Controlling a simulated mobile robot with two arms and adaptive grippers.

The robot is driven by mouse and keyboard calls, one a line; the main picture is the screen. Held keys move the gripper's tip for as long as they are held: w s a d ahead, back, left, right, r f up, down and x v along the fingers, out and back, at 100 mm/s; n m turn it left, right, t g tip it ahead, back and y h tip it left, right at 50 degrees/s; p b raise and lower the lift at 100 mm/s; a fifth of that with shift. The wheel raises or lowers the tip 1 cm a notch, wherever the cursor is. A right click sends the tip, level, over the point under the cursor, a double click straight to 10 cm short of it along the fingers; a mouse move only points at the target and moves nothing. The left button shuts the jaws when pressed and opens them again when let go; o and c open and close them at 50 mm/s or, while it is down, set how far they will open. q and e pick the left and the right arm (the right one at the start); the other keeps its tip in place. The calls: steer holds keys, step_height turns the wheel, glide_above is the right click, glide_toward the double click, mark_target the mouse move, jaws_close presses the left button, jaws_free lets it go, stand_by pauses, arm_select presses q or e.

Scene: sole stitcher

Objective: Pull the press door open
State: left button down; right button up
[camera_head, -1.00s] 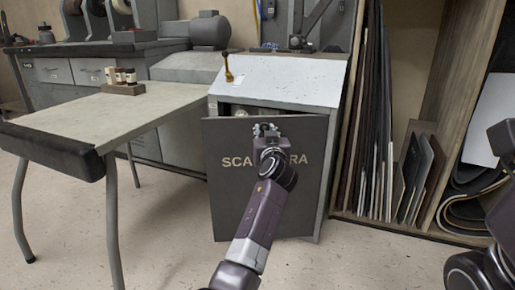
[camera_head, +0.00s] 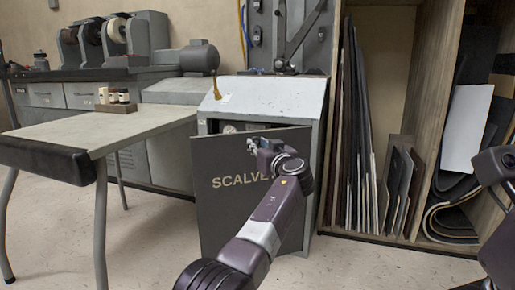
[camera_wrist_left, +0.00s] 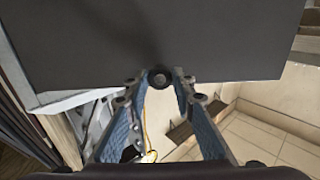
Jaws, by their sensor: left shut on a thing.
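The press door (camera_head: 222,200) is a dark grey panel with pale lettering on the front of the light grey press (camera_head: 270,95). It stands partly open, and a strip of the dark inside shows above its top edge. My left gripper (camera_head: 264,150) is at the upper part of the door and covers some of the lettering. In the left wrist view its fingers (camera_wrist_left: 160,84) are closed around a small round black knob (camera_wrist_left: 160,77) at the edge of the door (camera_wrist_left: 170,35). My right gripper is out of view; only part of my right arm shows at the right edge.
Upright sheets (camera_head: 355,140) fill a wooden rack on the right. Bare floor (camera_head: 350,265) lies in front.

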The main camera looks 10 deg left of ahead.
arm_select(q)
steer(key=shift+s+d, duration=0.1)
stand_by(0.5)
steer(key=c, duration=1.6)
jaws_free()
